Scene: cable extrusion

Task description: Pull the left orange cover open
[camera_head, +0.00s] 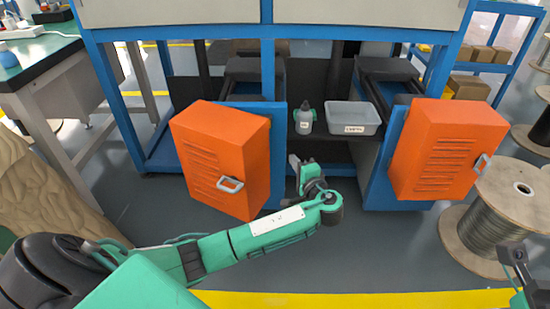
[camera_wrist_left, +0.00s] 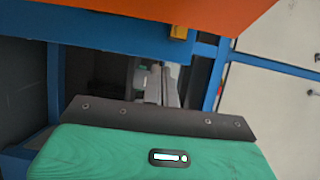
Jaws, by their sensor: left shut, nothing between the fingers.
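The left orange cover (camera_head: 220,155) is a slatted box with a pale handle (camera_head: 230,185) low on its front. A blue panel (camera_head: 270,150) stands at its right side. My left gripper (camera_head: 293,161) is just right of this panel, apart from the handle. It is shut and empty. In the left wrist view its fingers (camera_wrist_left: 160,85) show small beyond the dark plate, and an orange surface (camera_wrist_left: 200,12) fills the top edge. Part of my right arm's end (camera_head: 515,258) shows at the lower right edge; its fingers cannot be made out.
A second orange cover (camera_head: 447,150) stands on the right. Between the covers, a dark shelf holds a bottle (camera_head: 304,120) and a grey bin (camera_head: 352,117). A cable spool (camera_head: 500,215) stands at the right. Blue frame posts (camera_head: 112,95) surround the bay.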

